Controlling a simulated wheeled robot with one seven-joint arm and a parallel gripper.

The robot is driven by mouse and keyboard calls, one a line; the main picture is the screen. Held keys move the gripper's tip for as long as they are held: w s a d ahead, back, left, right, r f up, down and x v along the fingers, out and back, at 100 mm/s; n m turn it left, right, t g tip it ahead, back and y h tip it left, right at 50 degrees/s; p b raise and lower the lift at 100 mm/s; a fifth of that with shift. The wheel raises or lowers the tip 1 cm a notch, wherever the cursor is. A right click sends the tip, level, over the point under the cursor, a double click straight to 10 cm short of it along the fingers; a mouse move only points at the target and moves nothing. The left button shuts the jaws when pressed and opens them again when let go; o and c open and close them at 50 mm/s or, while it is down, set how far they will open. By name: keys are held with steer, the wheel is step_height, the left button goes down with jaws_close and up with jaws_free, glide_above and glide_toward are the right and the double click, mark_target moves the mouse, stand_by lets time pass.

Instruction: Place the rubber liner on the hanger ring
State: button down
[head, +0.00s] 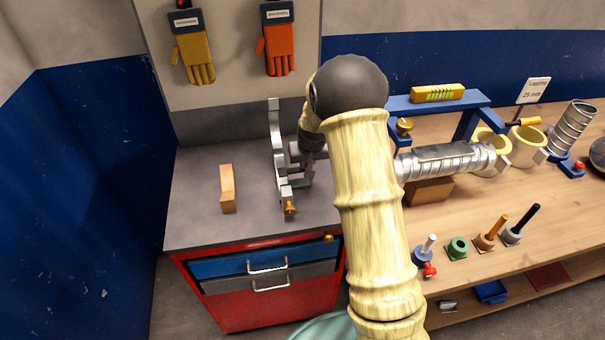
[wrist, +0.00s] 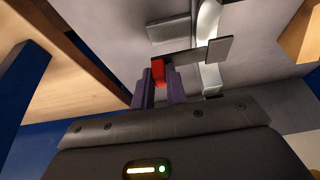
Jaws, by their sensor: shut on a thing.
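The hanger ring (head: 274,125) is a pale grey metal half ring standing upright on the grey cabinet top, with a brass knob (head: 290,208) at its front foot. Part of it shows as a bright curved piece in the wrist view (wrist: 208,20). My gripper (wrist: 160,88) is shut on a small red tab (wrist: 158,72). The tab appears to belong to the rubber liner, a dark grey strip (wrist: 218,50) beside the ring. In the head view my gripper (head: 307,168) is low, just right of the ring, partly hidden by my arm. I cannot tell whether liner and ring touch.
A wooden block (head: 227,188) stands left of the ring. On the right, the workbench (head: 470,205) carries a spiral duct (head: 445,160), a blue stand with a level (head: 437,92), yellow rings (head: 528,139) and several pegs. Gloves hang on the wall behind.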

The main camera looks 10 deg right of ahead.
mark_target(306, 183)
steer(key=shift+f, duration=0.6)
steer(key=shift+f+p, duration=0.4)
steer(key=shift+f, duration=1.45)
steer(key=shift+f, duration=0.2)
steer(key=c, duration=1.4)
jaws_free()
steer(key=shift+r, duration=0.1)
steer(key=shift+r, duration=0.2)
